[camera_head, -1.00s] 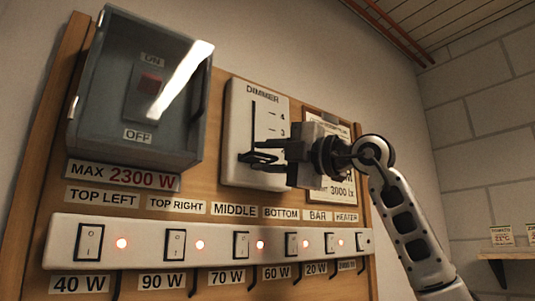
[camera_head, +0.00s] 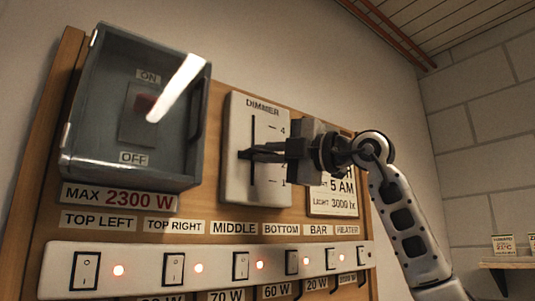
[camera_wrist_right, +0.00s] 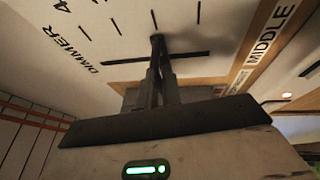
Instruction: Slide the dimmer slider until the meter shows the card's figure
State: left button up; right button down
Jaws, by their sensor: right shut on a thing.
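The pale dimmer plate (camera_head: 236,190) has a dark vertical slot (camera_head: 253,130) with a numbered scale beside it. My right gripper (camera_head: 247,153) is shut on the slider knob, around the middle of the slot; the fingers mostly hide the knob. In the right wrist view my gripper (camera_wrist_right: 157,42) stands over the slot (camera_wrist_right: 195,54), close to the second tick from the low end. The card (camera_head: 335,203) is behind my gripper; "5 AM" and "LIGHT 3000 lx" show, and its top is covered. No meter is in view. My left gripper is not in view.
A clear-covered ON/OFF switch box (camera_head: 85,150) juts out left of the dimmer. A strip of rocker switches (camera_head: 207,265) with lit red lamps runs below. A small shelf (camera_head: 510,262) stands at the far right.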

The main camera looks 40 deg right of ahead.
jog(key=c, duration=1.6)
grip_release()
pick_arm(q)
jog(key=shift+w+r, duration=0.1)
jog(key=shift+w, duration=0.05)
pick_arm(e)
jog(key=shift+o, duration=0.2)
pick_arm(q)
jog(key=b, duration=0.1)
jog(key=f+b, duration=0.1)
jog(key=b, duration=0.1)
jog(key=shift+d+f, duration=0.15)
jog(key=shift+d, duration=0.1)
pick_arm(e)
jog(key=v, duration=1.6)
jog(key=shift+d+f, duration=0.1)
